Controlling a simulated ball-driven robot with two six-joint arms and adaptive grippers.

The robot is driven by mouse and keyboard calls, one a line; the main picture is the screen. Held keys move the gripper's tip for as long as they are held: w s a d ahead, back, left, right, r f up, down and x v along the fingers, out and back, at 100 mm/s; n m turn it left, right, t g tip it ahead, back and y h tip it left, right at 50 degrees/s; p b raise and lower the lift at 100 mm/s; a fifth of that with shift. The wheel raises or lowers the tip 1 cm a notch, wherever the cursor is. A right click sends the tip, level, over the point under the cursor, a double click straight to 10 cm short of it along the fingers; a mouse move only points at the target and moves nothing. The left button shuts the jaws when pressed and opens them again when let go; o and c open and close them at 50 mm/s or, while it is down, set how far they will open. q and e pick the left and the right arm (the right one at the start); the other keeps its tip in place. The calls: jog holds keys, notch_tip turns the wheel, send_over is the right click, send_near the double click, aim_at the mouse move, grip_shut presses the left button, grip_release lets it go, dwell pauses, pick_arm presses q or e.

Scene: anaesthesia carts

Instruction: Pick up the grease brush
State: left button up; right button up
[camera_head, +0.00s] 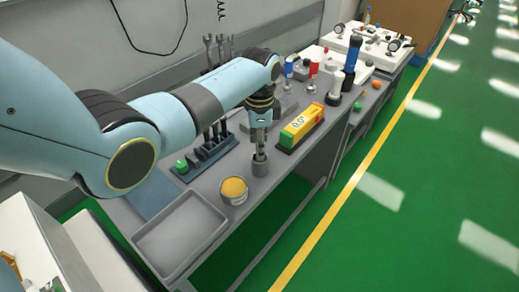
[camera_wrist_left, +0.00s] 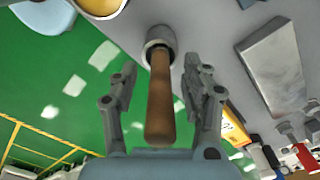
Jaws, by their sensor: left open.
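A brown wooden handle (camera_wrist_left: 160,100), which looks like that of the grease brush, stands up out of a small grey cup (camera_wrist_left: 160,42). Its lower end is hidden inside the cup. The cup also shows in the head view (camera_head: 260,167), near the front edge of the bench. My left gripper (camera_wrist_left: 160,85) points down over the cup, with its two fingers open on either side of the handle. A gap shows between each finger and the handle. In the head view the left gripper (camera_head: 259,145) mostly hides the handle. My right gripper is not in view.
A tin with yellow contents (camera_head: 234,189) stands close to the cup. An empty grey tray (camera_head: 181,234) lies at the near left. A yellow box (camera_head: 301,126) is to the right, a dark tool rack (camera_head: 210,148) behind. Bottles stand farther back.

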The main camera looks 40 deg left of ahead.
pick_arm(q)
grip_shut()
dwell(0.3)
